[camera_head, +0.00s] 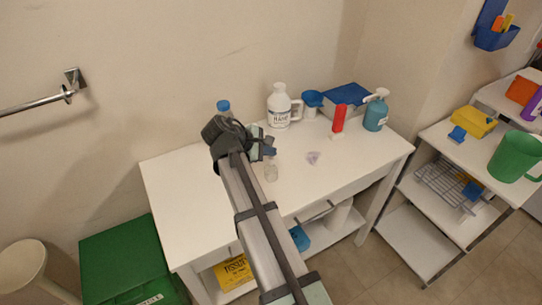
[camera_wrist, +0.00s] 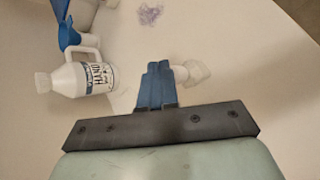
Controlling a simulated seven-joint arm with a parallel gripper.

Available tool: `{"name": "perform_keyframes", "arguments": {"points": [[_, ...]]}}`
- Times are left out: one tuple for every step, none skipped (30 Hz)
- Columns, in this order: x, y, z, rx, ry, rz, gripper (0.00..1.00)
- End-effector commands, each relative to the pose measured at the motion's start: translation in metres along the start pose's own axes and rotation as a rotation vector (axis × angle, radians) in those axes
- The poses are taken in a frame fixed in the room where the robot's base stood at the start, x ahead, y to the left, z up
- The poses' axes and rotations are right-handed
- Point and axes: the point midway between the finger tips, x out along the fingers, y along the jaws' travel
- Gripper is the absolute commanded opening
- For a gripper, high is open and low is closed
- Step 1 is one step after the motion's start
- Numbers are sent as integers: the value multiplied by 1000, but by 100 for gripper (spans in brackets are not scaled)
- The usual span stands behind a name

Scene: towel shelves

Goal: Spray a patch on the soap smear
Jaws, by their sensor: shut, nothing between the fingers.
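A faint purple smear (camera_head: 313,158) lies on the white table top, right of my gripper. It also shows at the top of the wrist view (camera_wrist: 149,14). My gripper (camera_head: 270,151) is over the middle of the table, its blue fingers shut together and empty in the wrist view (camera_wrist: 158,85). A teal pump bottle (camera_head: 376,113) stands at the back right. A red bottle-like item (camera_head: 338,119) stands left of it.
A white HAND-labelled jug (camera_head: 279,106) stands at the back, near a blue box (camera_head: 347,94). A blue-capped item (camera_head: 223,106) is partly behind my arm. A small clear object (camera_head: 271,174) sits near the gripper. The table's front right is clear. A shelf unit (camera_head: 435,129) stands at right.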

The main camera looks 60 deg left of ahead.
Motion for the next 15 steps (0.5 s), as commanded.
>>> {"name": "perform_keyframes", "arguments": {"points": [[1, -1, -1, 0, 0, 0, 0], [2, -2, -1, 0, 0, 0, 0], [3, -2, -2, 0, 0, 0, 0], [3, -3, -2, 0, 0, 0, 0], [4, -3, -3, 0, 0, 0, 0], [4, -3, -3, 0, 0, 0, 0], [4, -3, -3, 0, 0, 0, 0], [4, -3, -3, 0, 0, 0, 0], [4, -3, -3, 0, 0, 0, 0], [4, -3, -3, 0, 0, 0, 0], [4, -3, -3, 0, 0, 0, 0], [4, -3, -3, 0, 0, 0, 0], [4, -3, -3, 0, 0, 0, 0], [4, -3, -3, 0, 0, 0, 0], [4, -3, -3, 0, 0, 0, 0]]}}
